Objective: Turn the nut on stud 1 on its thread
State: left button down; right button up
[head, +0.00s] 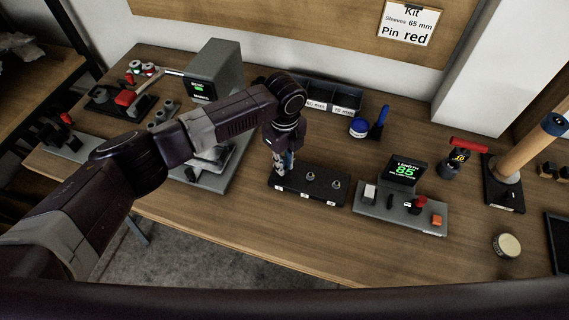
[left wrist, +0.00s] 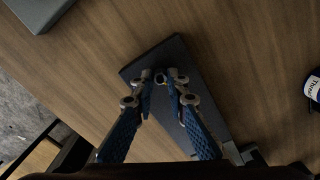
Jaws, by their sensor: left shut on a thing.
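A black stud block (head: 322,197) lies on the wooden bench, with small white labels along its front edge. Two short metal studs with nuts stand free on it, the middle one (head: 310,176) and the right one (head: 336,184). My left gripper (head: 281,168) points down over the block's left end and hides the stud there. In the left wrist view, its blue-padded fingers (left wrist: 160,80) close in around a small round metal nut (left wrist: 160,79) over the dark block (left wrist: 182,55). The thread is hidden. My right gripper is in neither view.
Right of the block stands a grey gauge fixture (head: 400,207) with a display reading 85. A grey machine (head: 215,65) stands at the back left. Bare bench lies in front of the block.

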pick_arm(q)
jog(key=shift+d+m, duration=0.1)
jog(key=shift+m, duration=1.6)
jog(key=c, duration=1.9)
grip_release()
jog(key=shift+r, duration=0.1)
notch_tip(320, 180, up, 12)
